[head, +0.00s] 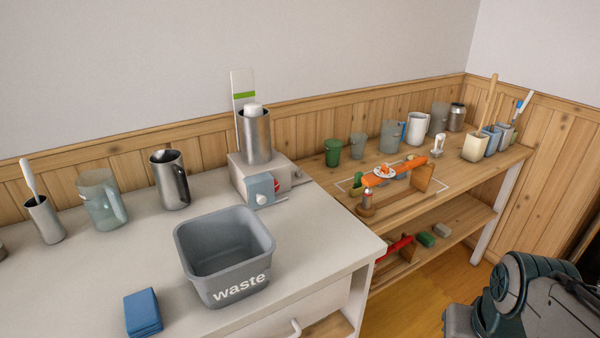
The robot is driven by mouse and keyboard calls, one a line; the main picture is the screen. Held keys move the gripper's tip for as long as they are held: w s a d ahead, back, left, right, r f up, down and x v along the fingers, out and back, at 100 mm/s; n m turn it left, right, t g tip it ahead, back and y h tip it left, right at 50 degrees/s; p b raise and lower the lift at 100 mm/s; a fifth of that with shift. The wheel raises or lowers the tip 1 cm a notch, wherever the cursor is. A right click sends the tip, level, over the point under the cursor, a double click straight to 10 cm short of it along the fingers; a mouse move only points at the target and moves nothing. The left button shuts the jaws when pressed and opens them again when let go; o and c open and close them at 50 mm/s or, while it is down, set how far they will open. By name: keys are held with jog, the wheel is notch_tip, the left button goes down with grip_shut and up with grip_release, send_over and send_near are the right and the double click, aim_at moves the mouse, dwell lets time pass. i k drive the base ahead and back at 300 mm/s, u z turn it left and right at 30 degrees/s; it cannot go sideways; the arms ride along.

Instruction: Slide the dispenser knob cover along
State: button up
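The dispenser (243,172) stands at the back right of the white counter, with a metal cylinder (256,137) upright on its pale base. A blue-grey plate, which looks like the knob cover (259,184), sits on the front of the base. A small pale knob (262,199) shows at the plate's lower part. A red round mark (277,185) shows on the base just right of the plate. Whether the plate hides another knob, I cannot tell. Dark parts of my arm show at the lower right, away from the dispenser; my gripper's fingers are not in view.
A grey waste bin (224,256) stands on the counter in front of the dispenser. A blue block (143,312) lies at the front. A metal jug (170,180) and clear pitcher (101,199) stand left. A wooden shelf unit (405,205) with several cups is at right.

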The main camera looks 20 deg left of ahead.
aim_at(261, 186)
jog(key=u, duration=0.35)
jog(key=i, duration=0.65)
jog(key=u, duration=0.65)
